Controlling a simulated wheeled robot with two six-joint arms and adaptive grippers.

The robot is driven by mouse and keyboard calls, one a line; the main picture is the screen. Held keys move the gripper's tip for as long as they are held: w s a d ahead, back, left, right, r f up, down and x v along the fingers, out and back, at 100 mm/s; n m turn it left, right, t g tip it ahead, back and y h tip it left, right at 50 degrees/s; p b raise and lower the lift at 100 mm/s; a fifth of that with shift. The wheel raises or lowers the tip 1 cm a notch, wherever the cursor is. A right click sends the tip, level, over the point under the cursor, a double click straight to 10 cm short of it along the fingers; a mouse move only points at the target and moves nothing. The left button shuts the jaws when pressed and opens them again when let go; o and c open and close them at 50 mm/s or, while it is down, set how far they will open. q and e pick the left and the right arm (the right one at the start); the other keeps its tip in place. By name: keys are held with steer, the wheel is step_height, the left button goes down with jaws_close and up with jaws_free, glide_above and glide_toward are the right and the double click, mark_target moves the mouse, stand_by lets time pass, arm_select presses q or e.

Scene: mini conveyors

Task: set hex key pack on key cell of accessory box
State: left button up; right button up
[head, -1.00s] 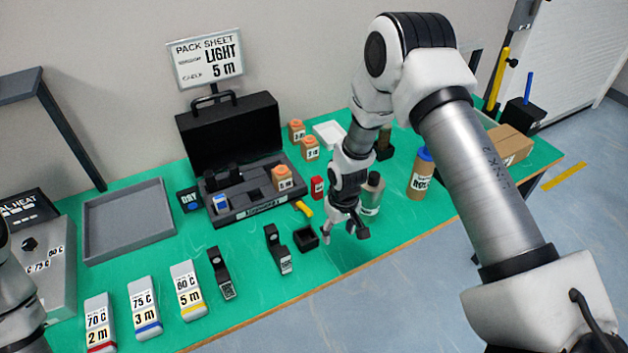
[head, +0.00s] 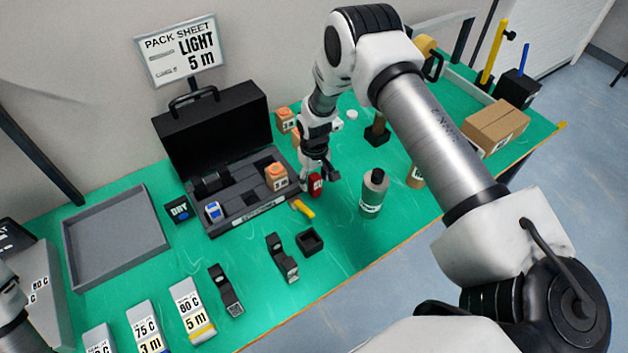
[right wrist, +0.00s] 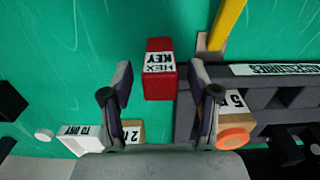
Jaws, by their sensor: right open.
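The hex key pack (right wrist: 160,80) is a small red block with a white "HEX KEY" label. In the right wrist view it sits between the fingertips of my right gripper (right wrist: 160,78), which is open with a gap on both sides. In the head view the red pack (head: 315,185) stands on the green table just right of the accessory box. My right gripper (head: 318,172) is right above it. The accessory box (head: 243,222) is a dark open case with compartments, some empty. My left gripper does not show; only part of my left arm is at the left edge.
An orange-capped block (head: 276,177) sits in the box's right end, close to my right gripper. A grey bottle (head: 373,195) stands to the right. An empty grey tray (head: 115,240) lies at left.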

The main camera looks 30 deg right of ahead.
steer(key=shift+s+r, duration=0.1)
steer(key=shift+r, duration=0.05)
steer(key=shift+c, duration=1)
steer(key=shift+s+r, duration=0.25)
steer(key=shift+s, duration=0.05)
jaws_close()
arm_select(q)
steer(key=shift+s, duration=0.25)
arm_select(e)
steer(key=shift+w+f, duration=0.15)
